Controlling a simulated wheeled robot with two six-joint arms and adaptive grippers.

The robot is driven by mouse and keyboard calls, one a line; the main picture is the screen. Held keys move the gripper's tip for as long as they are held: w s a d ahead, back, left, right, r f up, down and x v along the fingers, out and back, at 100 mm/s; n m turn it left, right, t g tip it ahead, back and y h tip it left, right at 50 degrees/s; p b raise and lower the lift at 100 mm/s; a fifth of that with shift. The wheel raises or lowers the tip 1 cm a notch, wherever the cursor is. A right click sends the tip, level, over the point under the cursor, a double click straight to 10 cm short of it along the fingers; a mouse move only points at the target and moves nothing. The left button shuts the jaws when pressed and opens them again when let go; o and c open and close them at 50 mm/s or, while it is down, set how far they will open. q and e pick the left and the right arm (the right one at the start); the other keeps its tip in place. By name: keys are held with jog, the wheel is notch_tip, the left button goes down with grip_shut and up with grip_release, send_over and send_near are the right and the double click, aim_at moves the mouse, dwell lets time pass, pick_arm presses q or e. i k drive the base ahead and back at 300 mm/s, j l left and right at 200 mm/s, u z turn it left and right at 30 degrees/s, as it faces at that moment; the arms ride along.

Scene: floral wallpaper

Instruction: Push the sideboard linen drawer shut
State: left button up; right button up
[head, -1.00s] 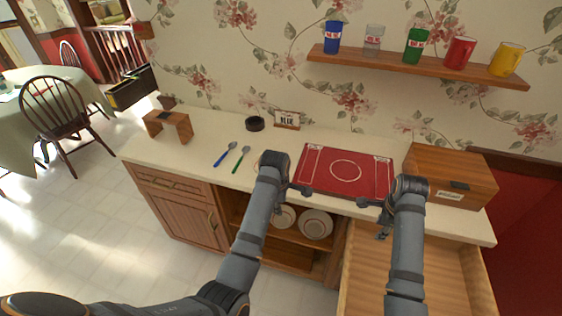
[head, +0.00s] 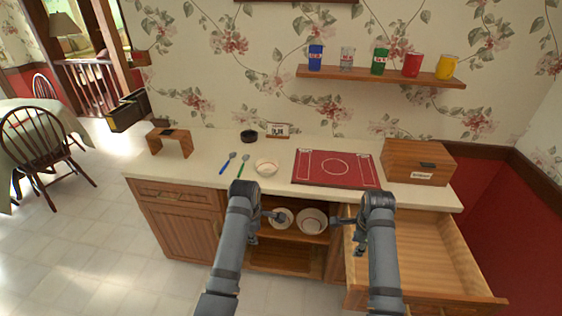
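The sideboard (head: 180,228) stands against the wallpapered wall. Its linen drawer (head: 440,262) at the right is pulled far out, and its empty-looking wooden inside shows. The drawer's front panel (head: 470,303) is toward me at the lower right. My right gripper (head: 352,236) is at the drawer's left side; my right arm hides part of the drawer, and contact cannot be told. My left gripper (head: 277,215) is in front of the open shelf, left of the drawer. Both grippers are small and dark, so their finger openings are unclear.
The worktop holds a red mat (head: 335,169), a wooden box (head: 418,161), a white bowl (head: 266,168), spoons and a small wooden stand (head: 170,141). Bowls sit in the open shelf. Several cups stand on the wall shelf (head: 380,77). Floor (head: 110,275) at the left is clear.

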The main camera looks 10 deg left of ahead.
aim_at(440, 275)
jog(key=i+l, duration=0.3)
jog(key=i, duration=0.15)
jog(key=i+l, duration=0.3)
jog(key=i, duration=0.15)
jog(key=k, duration=1.5)
